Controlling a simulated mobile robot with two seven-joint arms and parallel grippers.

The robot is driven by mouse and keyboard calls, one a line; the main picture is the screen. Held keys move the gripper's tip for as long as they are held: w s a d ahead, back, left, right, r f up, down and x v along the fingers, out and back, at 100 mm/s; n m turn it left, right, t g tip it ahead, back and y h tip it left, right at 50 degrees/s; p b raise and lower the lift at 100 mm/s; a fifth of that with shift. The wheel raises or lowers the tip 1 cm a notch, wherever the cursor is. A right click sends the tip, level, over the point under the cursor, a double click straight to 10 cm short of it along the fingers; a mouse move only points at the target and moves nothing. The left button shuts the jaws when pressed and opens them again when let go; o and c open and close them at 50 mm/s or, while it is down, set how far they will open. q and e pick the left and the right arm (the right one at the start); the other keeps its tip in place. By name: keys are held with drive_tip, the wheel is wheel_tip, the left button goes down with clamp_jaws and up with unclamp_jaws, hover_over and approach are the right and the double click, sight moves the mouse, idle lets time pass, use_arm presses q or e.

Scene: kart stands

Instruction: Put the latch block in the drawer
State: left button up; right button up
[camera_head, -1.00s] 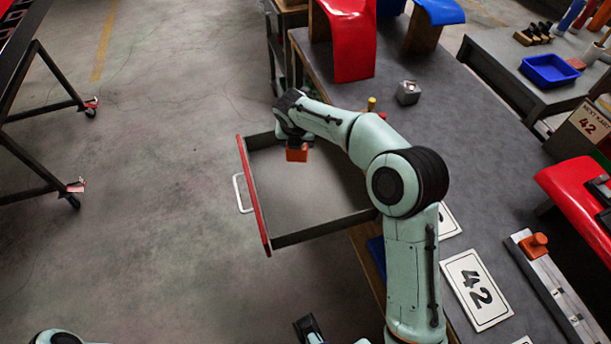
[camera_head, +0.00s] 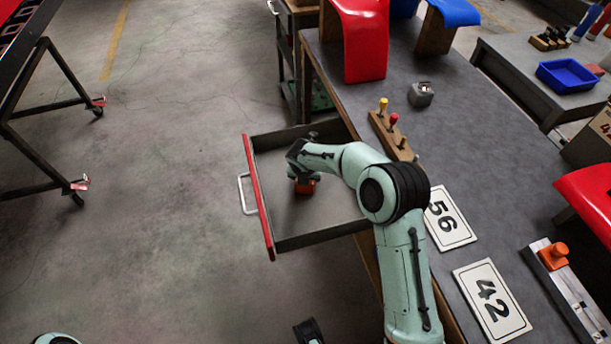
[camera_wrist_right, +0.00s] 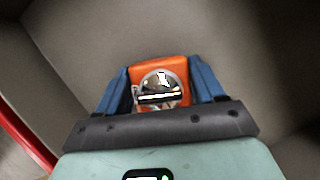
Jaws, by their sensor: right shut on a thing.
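The orange latch block (camera_head: 305,187) is inside the outline of the open drawer (camera_head: 262,205), low near its floor; I cannot tell whether it touches it. My right gripper (camera_head: 303,176) points down and is shut on it. In the right wrist view, the orange latch block (camera_wrist_right: 158,68) with a shiny metal dome sits between the blue fingers of my right gripper (camera_wrist_right: 160,88). The drawer has a red front and a white handle, and looks otherwise empty. What seems to be my left gripper (camera_head: 308,331) is partly cut off at the bottom edge; its jaws cannot be made out.
The grey bench (camera_head: 450,125) holds a wooden strip with coloured pegs (camera_head: 390,130), a small metal block (camera_head: 421,95) and number cards (camera_head: 492,300). Another orange piece (camera_head: 553,256) sits on a pale rail at right. Floor left of the drawer is clear.

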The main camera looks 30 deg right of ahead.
drive_tip(key=o, duration=1.2)
drive_tip(key=p+v, duration=0.2)
drive_tip(key=v, duration=1)
drive_tip(key=shift+r, duration=0.1)
